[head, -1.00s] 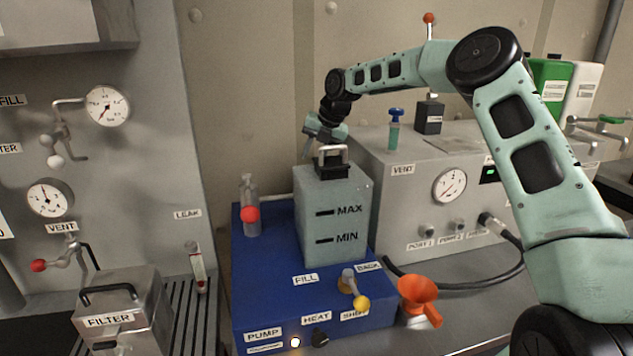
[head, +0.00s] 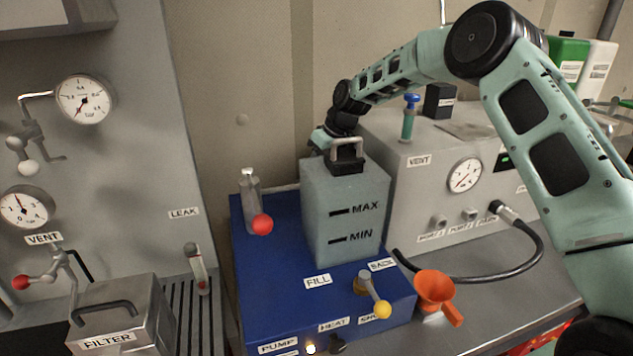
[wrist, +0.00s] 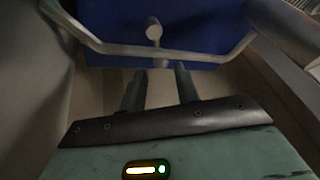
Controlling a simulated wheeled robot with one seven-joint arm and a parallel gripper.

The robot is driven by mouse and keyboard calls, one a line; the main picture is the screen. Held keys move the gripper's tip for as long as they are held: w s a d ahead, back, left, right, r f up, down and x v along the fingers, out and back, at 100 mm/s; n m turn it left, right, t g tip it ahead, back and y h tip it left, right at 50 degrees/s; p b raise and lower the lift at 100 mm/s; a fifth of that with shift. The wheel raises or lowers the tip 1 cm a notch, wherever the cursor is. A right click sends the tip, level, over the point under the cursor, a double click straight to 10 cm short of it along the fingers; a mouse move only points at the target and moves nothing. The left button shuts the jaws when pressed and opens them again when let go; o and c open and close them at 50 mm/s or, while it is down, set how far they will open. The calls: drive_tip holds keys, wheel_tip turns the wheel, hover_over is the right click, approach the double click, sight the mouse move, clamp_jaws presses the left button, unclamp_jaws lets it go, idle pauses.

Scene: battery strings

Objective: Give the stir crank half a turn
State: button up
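No part in view carries a readable stir label, so I cannot tell for certain which is the stir crank. A bent grey bar (wrist: 180,52) and a pale peg (wrist: 153,30) lie beyond the fingertips, before a blue surface.
A yellow-knobbed valve (head: 375,295) sits on the blue unit's front, with an orange funnel (head: 435,288) to its right. A grey box with a gauge (head: 465,175) stands right of the tank. A filter box (head: 118,310) is at lower left.

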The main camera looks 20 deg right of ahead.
drive_tip(key=shift+m, duration=0.3)
drive_tip(key=shift+p+x, duration=1.45)
drive_tip(key=shift+x, duration=2.5)
drive_tip(key=shift+d, duration=0.15)
clamp_jaws()
